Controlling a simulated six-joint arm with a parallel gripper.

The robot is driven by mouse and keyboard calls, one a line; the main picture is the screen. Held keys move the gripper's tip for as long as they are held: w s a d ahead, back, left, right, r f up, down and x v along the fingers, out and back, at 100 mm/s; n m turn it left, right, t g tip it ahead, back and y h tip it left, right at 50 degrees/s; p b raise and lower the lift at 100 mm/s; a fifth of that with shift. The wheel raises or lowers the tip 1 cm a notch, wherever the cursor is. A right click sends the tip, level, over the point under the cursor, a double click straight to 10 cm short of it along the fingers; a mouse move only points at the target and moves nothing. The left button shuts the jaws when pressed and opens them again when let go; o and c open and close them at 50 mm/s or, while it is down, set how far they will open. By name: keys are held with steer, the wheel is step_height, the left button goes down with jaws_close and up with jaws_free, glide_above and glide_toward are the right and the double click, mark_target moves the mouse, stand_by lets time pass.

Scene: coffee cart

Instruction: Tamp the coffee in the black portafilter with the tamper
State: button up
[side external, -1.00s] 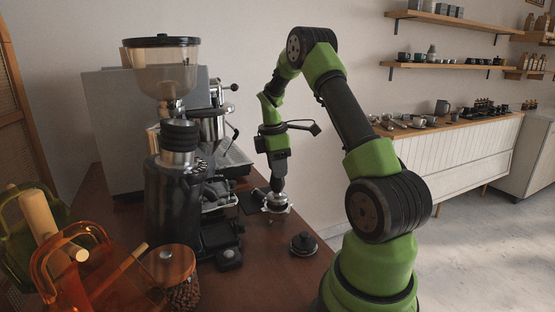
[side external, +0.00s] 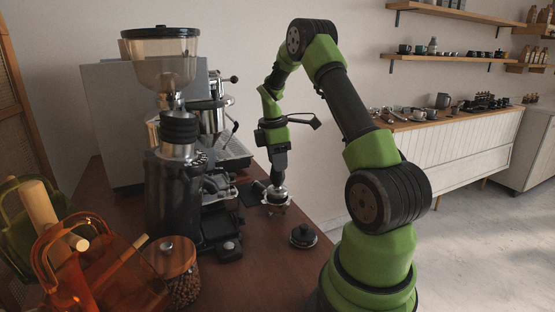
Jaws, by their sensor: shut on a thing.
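My gripper (side external: 278,181) points straight down over the counter, shut on the tamper (side external: 277,193). Only the tamper's silver lower part shows below the fingers. The tamper is at the top of the portafilter (side external: 276,208), which sits by the counter's right edge, beside the coffee machine. The portafilter's black handle (side external: 258,189) seems to point back and left. The coffee inside is hidden, and I cannot tell how deep the tamper sits in the basket.
A black round-knobbed piece (side external: 303,236) stands on the counter (side external: 262,270) nearer the camera. The grinder (side external: 172,190) and the espresso machine (side external: 105,125) stand to the left.

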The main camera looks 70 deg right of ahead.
steer(key=shift+f, duration=1.25)
stand_by(2.3)
steer(key=shift+r, duration=0.1)
steer(key=shift+r, duration=1.45)
steer(key=shift+r, duration=0.15)
steer(key=shift+r, duration=2.45)
